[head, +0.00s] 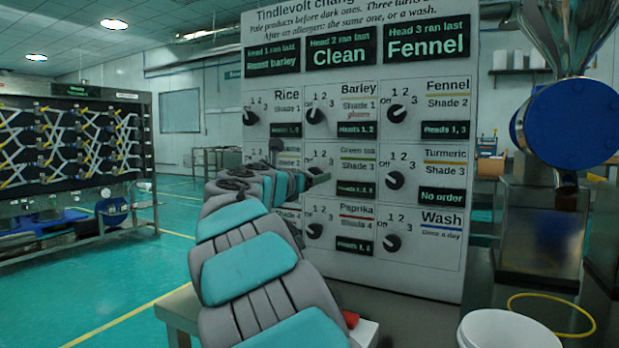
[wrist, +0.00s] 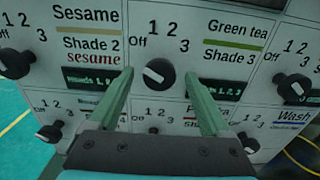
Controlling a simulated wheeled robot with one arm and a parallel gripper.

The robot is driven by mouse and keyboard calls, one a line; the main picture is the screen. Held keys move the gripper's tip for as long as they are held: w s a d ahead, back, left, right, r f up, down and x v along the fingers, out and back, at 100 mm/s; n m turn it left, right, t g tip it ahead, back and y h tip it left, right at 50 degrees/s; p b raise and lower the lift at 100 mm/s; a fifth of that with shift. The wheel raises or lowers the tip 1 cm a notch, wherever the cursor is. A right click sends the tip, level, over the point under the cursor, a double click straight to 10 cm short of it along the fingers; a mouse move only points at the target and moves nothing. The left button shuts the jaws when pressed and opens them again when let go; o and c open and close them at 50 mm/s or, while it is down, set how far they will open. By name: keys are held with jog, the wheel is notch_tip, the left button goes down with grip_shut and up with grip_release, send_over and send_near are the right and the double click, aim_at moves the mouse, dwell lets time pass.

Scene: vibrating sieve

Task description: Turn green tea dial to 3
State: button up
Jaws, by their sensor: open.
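In the wrist view, the green tea dial (wrist: 158,73) is a round black knob with a white mark slanting to the upper left, toward the Off side. Off, 1, 2 and 3 are printed around its top. The Green tea label (wrist: 237,29) reads Shade 3. My gripper (wrist: 158,76) is open, with one green finger on each side of the dial. I cannot tell whether either finger touches it. In the head view, the Green tea label (head: 357,154) shows on the panel, while my arm and gripper hide the dial.
The white panel (head: 452,275) bears several similar dials, including the Turmeric dial (head: 395,180) to the right and the Paprika dial (head: 314,231) below. The Sesame dial (wrist: 15,64) is left of my gripper. A blue-faced machine (head: 570,122) and white bucket (head: 510,328) stand at the right.

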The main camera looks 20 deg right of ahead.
grip_shut()
dwell(0.6)
